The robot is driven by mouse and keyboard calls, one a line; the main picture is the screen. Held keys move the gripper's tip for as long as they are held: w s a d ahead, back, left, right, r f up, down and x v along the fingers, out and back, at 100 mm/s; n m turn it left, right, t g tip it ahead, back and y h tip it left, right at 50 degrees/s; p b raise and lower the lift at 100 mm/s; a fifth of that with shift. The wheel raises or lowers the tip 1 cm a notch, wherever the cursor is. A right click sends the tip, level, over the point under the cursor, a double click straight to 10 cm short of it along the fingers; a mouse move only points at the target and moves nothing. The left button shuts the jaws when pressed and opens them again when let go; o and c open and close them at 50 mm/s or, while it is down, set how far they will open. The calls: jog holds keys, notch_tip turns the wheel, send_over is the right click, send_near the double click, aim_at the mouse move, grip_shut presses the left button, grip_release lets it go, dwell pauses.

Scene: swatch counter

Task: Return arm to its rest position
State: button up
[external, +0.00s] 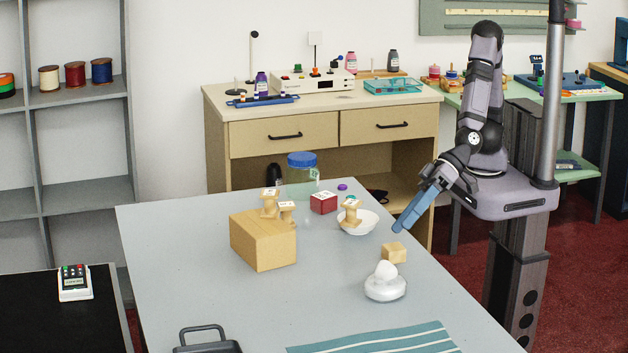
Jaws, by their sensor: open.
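My gripper (406,226) is at the right edge of the grey table (190,270), pointing down and to the left. It is open, and I see nothing held in it. My arm is folded, with the elbow high and the forearm angled down toward the table. A small wooden cube (394,252) lies on the table just below and in front of the gripper, apart from it. A white bowl (370,222) with a wooden spool-like piece (351,213) in or at it stands to the left of the gripper.
A white rounded object (385,285) stands nearer the front. A wooden block (263,240), a red box (323,203) and a blue-lidded jar (302,178) stand farther left. A striped teal cloth (375,342) and a dark handled case (207,343) lie at the front. The table's left side is clear.

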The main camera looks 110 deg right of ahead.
jog(key=d+g, duration=0.1)
jog(key=d, duration=0.2)
jog(key=d+f+g, duration=0.1)
jog(key=d, duration=0.1)
jog(key=d+g, duration=0.1)
jog(key=d, duration=0.2)
jog(key=shift+s+d+f+m+p, duration=0.2)
jog(key=shift+d+f+m+p, duration=0.05)
jog(key=shift+d+m+p, duration=0.15)
jog(key=s+d+g, duration=0.1)
jog(key=d, duration=0.1)
jog(key=s+d+f+g+h, duration=0.1)
jog(key=d, duration=0.2)
jog(key=s+d+m, duration=0.1)
jog(key=s+d, duration=0.1)
jog(key=d, duration=0.1)
jog(key=shift+s+d+f+g, duration=0.1)
jog(key=shift+d+f+g, duration=0.15)
jog(key=shift+f+g, duration=0.15)
jog(key=s+d+f+n+g+h+b, duration=0.2)
jog(key=s+d+f+n+g+b, duration=0.1)
jog(key=s+d, duration=0.6)
notch_tip(320, 180, down, 4)
jog(key=s+n+g, duration=0.1)
jog(key=n, duration=0.1)
jog(key=shift+d+r+n+h, duration=0.15)
jog(key=shift+r+n+h, duration=0.15)
jog(key=shift+n, duration=0.1)
